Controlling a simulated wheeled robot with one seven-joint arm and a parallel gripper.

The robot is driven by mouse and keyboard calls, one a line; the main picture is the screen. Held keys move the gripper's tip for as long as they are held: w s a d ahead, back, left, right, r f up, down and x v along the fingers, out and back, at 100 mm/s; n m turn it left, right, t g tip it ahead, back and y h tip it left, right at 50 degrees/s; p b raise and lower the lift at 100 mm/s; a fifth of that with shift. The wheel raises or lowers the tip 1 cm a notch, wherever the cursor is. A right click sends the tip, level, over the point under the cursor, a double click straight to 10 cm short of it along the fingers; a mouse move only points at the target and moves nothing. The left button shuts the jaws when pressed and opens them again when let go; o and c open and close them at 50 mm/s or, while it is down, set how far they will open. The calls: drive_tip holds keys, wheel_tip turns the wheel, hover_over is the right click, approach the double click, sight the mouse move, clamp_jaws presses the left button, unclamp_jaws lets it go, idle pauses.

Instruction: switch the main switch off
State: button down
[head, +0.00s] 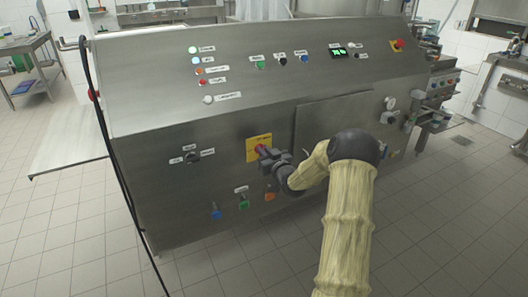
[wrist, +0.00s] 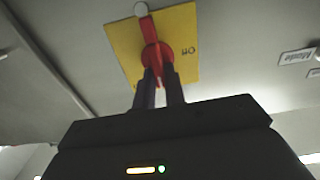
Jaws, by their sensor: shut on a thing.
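The main switch is a red rotary handle (wrist: 152,42) on a yellow plate (wrist: 178,30) in the wrist view. In the head view, the yellow plate (head: 258,147) sits on the front panel of the steel machine, low and left of centre. My gripper (wrist: 160,76) is at the handle, with its two fingers close together around the handle's near part. The handle lies along the line of the fingers and its far end reaches past them toward the plate's edge. In the head view, my gripper (head: 264,153) hides most of the handle.
A black selector knob (head: 193,157) is left of the plate. Blue, green and orange valve handles (head: 243,202) stick out below. A large panel door (head: 340,128) lies to the right, and a red emergency button (head: 398,44) sits at the top right. The tiled floor in front is clear.

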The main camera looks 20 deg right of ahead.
drive_tip(key=shift+w+n+b, duration=0.1)
drive_tip(key=shift+n+b, duration=0.2)
drive_tip(key=shift+b, duration=0.15)
drive_tip(key=n+b, duration=0.4)
drive_tip(key=b, duration=0.1)
drive_tip(key=a+n+b, duration=0.1)
drive_tip(key=n+b, duration=0.4)
drive_tip(key=b, duration=0.1)
drive_tip(key=f+n+b, duration=0.1)
drive_tip(key=n+b, duration=0.4)
drive_tip(key=b, duration=0.1)
drive_tip(key=shift+a, duration=0.25)
drive_tip(key=n+b, duration=0.3)
drive_tip(key=shift+d+f+b, duration=0.1)
drive_tip(key=shift+f+b, duration=0.05)
drive_tip(key=shift+b, duration=0.25)
drive_tip(key=shift+n, duration=0.3)
drive_tip(key=c, duration=1.5)
unclamp_jaws()
drive_tip(key=shift+o, duration=0.2)
